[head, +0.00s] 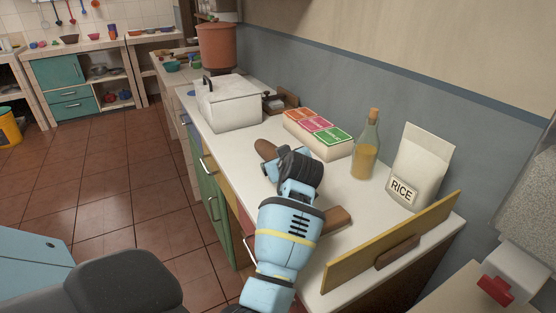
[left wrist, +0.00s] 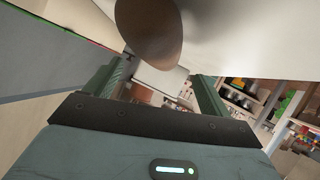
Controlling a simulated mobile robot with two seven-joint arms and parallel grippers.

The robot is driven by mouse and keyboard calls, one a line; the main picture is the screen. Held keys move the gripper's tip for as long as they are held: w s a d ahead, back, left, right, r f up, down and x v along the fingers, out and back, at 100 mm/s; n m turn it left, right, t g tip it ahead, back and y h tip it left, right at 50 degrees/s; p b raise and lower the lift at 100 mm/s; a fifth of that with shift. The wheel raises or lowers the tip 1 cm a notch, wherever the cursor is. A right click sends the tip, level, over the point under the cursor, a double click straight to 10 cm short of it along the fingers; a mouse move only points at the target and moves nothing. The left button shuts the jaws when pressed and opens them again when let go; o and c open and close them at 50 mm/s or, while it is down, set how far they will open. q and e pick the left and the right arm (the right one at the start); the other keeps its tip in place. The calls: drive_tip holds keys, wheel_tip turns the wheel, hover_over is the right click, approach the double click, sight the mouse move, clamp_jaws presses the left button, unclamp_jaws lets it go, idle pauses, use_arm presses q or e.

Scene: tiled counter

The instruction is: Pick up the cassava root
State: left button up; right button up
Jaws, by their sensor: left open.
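The cassava root (head: 265,148) is a brown, tapered root on the white counter, left of the colored boxes and in front of the white pot. Its near part is hidden behind my left gripper (head: 268,163), which is right beside it. In the left wrist view, the brown rounded end of the root (left wrist: 148,28) fills the top middle, beyond the tips of my open left gripper (left wrist: 160,75). The fingers are apart with nothing held between them. My right gripper is not in view.
A brown wooden piece (head: 336,219) lies right of my arm. A yellow board (head: 385,245) edges the near end.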

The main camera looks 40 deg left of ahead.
use_arm(q)
drive_tip(key=shift+x, duration=2.2)
drive_tip(key=shift+a+r, duration=0.1)
drive_tip(key=shift+r, duration=0.05)
drive_tip(key=shift+c, duration=0.4)
drive_tip(key=shift+r, duration=0.1)
drive_tip(key=c, duration=1.3)
